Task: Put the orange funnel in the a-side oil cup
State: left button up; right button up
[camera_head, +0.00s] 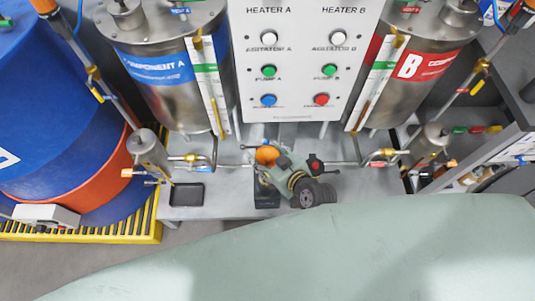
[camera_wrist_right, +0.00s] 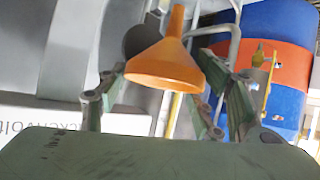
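The orange funnel (camera_head: 266,155) is at the tips of my right gripper (camera_head: 264,166), above the grey bench, its wide mouth facing up. In the right wrist view the funnel (camera_wrist_right: 165,67) sits between the two green fingers (camera_wrist_right: 163,75), which close in on both sides of its cone. The spout shows at the top of that view, clear of the fingers. A small steel cylinder (camera_head: 147,149) stands at the left, on the A side; it looks like the a-side oil cup, apart from the funnel. My left gripper is not in view.
A black tray (camera_head: 187,195) lies on the bench (camera_head: 225,202), and a black box (camera_head: 266,197) is below my right gripper. Pipes with valves (camera_head: 192,158) run along the back. A blue and orange drum (camera_head: 60,120) stands left, the heater panel (camera_head: 300,95) behind.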

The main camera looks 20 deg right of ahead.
jog(key=shift+o, duration=1.4)
jog(key=shift+r, duration=0.25)
jog(key=v, duration=1.2)
jog(key=shift+r+p, duration=0.2)
jog(key=shift+p, duration=0.25)
